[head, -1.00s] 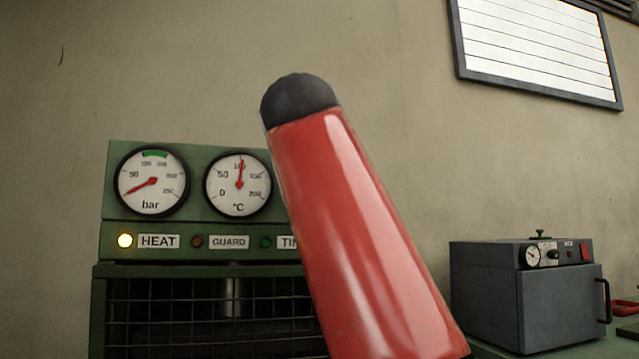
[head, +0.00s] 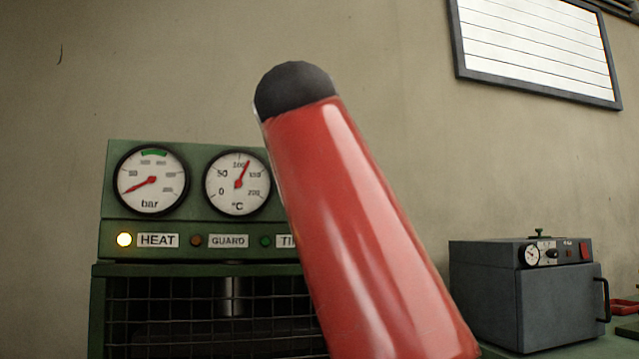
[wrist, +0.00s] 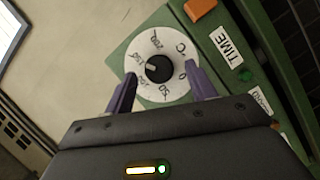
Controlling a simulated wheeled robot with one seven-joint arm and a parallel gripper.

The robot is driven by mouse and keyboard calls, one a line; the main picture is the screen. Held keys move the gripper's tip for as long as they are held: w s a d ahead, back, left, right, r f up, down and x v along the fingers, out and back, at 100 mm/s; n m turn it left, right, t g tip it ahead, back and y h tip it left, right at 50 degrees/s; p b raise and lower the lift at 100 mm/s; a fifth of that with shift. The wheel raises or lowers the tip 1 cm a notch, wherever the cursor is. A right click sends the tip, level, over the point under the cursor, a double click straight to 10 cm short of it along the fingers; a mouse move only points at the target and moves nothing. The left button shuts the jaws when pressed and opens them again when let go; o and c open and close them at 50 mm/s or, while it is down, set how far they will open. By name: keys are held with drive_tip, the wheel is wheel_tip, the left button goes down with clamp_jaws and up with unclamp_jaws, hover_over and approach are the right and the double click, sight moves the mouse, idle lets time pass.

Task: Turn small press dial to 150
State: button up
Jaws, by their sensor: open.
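The dial (wrist: 137,47) is a white disc marked 0 to 200 and °C on a green panel in the wrist view. Its black knob (wrist: 162,72) has a pale pointer mark facing left, between 100 and 150 and nearer 150. My gripper (wrist: 162,80) is open, its dark purple fingers on either side of the knob, over the disc's edges; I cannot tell whether they touch it. In the head view the green press (head: 190,240) shows behind my red arm link, which hides part of it. My gripper and this dial are not visible there.
The °C gauge (head: 222,199) has its needle a little past 100; the bar gauge (head: 150,196) needle is low. The HEAT lamp (head: 124,240) is lit. A TIME label (wrist: 226,46) and an orange part (wrist: 200,9) lie near the dial. A grey box (head: 535,300) stands at right.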

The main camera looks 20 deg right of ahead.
drive_tip(key=v, duration=0.6)
drive_tip(key=shift+s, duration=0.15)
drive_tip(key=shift+f, duration=0.1)
